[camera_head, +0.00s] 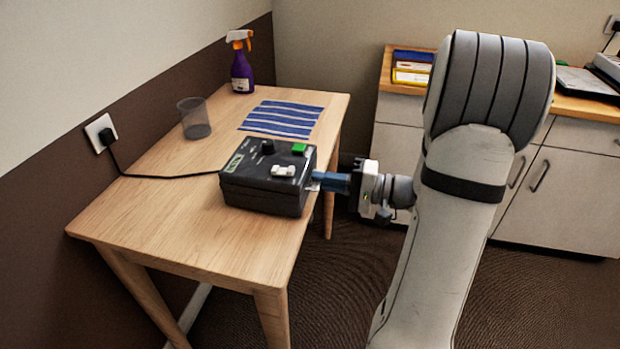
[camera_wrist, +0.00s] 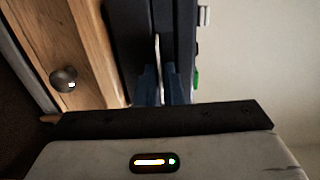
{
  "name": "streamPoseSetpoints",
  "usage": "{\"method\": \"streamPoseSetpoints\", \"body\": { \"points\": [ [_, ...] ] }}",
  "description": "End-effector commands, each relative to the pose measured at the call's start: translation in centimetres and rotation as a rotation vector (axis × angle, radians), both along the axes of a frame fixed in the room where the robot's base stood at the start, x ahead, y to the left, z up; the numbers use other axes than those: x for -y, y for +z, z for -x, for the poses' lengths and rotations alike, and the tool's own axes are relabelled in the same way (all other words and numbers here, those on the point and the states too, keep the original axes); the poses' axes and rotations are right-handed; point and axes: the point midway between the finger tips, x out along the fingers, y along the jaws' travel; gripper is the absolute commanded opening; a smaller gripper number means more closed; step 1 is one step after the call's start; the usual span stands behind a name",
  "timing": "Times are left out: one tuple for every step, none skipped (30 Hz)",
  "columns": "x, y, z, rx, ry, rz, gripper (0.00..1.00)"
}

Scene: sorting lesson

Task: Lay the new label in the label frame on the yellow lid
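A black box-shaped device (camera_head: 270,180) with a small screen, a knob, white keys and a green button stands on the wooden table. My gripper (camera_head: 318,181) is at its right side with blue fingers level. A small pale piece (camera_head: 312,187) shows at the fingertips. In the wrist view, a thin pale strip (camera_wrist: 158,58), seen edge-on, lies between the fingers of my gripper (camera_wrist: 161,80), against the dark device. It may be the label; I cannot tell whether the fingers press on it. A yellow item (camera_head: 410,78) with a white patch, possibly the lid, lies on the far counter; its frame is too small to make out.
A striped blue mat (camera_head: 282,119), a clear cup (camera_head: 194,118) and a purple spray bottle (camera_head: 241,68) are on the table (camera_head: 150,212). A black cord (camera_head: 165,176) runs from the device to a wall socket. A blue item (camera_head: 413,56) lies behind the yellow one.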

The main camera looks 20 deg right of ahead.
Motion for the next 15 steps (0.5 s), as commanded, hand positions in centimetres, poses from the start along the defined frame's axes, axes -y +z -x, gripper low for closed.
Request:
{"method": "streamPoseSetpoints", "body": {
  "points": [
    [0.00, -0.01, 0.00, 0.000, 0.000, 0.000, 0.03],
    [0.00, -0.01, 0.00, 0.000, 0.000, 0.000, 0.01],
    [0.00, -0.01, 0.00, 0.000, 0.000, 0.000, 0.00],
    [0.00, -0.01, 0.00, 0.000, 0.000, 0.000, 0.00],
    [0.00, -0.01, 0.00, 0.000, 0.000, 0.000, 0.00],
    [0.00, -0.01, 0.00, 0.000, 0.000, 0.000, 0.00],
    [0.00, -0.01, 0.00, 0.000, 0.000, 0.000, 0.00],
    [0.00, -0.01, 0.00, 0.000, 0.000, 0.000, 0.00],
    [0.00, -0.02, 0.00, 0.000, 0.000, 0.000, 0.00],
    [0.00, -0.02, 0.00, 0.000, 0.000, 0.000, 0.00],
    [0.00, -0.02, 0.00, 0.000, 0.000, 0.000, 0.00],
    [0.00, -0.02, 0.00, -0.001, 0.000, -0.001, 0.00],
    [0.00, -0.02, 0.00, -0.001, 0.000, -0.001, 0.00],
    [0.00, -0.02, 0.00, -0.001, 0.000, -0.001, 0.00],
    [0.01, -0.02, 0.01, -0.001, 0.000, -0.001, 0.00]
  ]
}}
